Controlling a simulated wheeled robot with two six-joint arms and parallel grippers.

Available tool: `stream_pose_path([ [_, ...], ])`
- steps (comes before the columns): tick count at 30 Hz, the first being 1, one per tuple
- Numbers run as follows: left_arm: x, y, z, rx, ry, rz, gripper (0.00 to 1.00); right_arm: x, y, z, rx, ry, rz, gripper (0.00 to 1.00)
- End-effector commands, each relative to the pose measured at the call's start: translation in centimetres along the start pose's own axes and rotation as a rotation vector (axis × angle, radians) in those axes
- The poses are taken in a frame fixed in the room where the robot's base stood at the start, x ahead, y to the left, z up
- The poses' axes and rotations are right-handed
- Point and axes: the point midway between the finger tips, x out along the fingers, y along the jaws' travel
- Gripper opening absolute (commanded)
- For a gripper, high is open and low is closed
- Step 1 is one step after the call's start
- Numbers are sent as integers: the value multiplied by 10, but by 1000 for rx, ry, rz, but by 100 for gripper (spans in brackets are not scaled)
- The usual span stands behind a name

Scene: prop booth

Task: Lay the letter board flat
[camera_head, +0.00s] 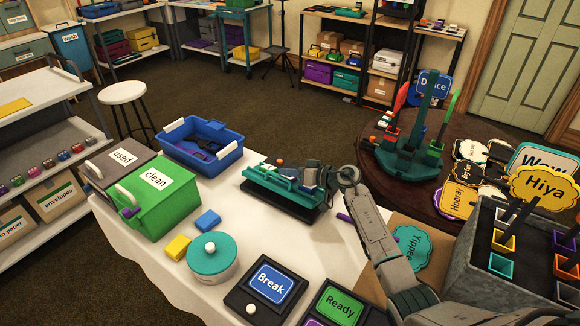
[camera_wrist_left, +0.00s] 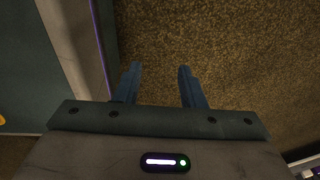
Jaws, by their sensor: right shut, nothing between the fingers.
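A teal slotted board or rack (camera_head: 268,181) sits on a dark base on the white-covered table, near its back edge; I cannot tell for certain that it is the letter board. My right gripper (camera_head: 308,178) reaches in from the lower right and is over the right end of this teal piece. Its fingers are shut and empty; whether they touch the piece is unclear. My left gripper (camera_wrist_left: 160,82) shows only in the left wrist view, with its two fingers apart, nothing between them, and brown carpet beyond.
On the white table (camera_head: 232,208) are a blue bin (camera_head: 222,158), a green "clean" box (camera_head: 160,205), a teal lidded pot (camera_head: 211,261), and a "Break" sign (camera_head: 270,284). A grey sign box (camera_head: 460,265) stands right. A round table (camera_head: 432,196) holds a teal stand (camera_head: 398,165).

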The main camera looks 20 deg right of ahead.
Motion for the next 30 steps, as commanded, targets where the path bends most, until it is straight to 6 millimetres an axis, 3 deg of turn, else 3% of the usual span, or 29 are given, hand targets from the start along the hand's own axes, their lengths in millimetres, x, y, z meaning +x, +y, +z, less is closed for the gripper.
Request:
stream_pose_path([
  [12, -42, -2, 5, -1, -4, 1, 36, 4, -11, 16, -181, -2, 50, 0],
  [30, -69, -4, 6, -1, -6, 2, 36, 10, -13, 37, -242, 0, 65, 0],
])
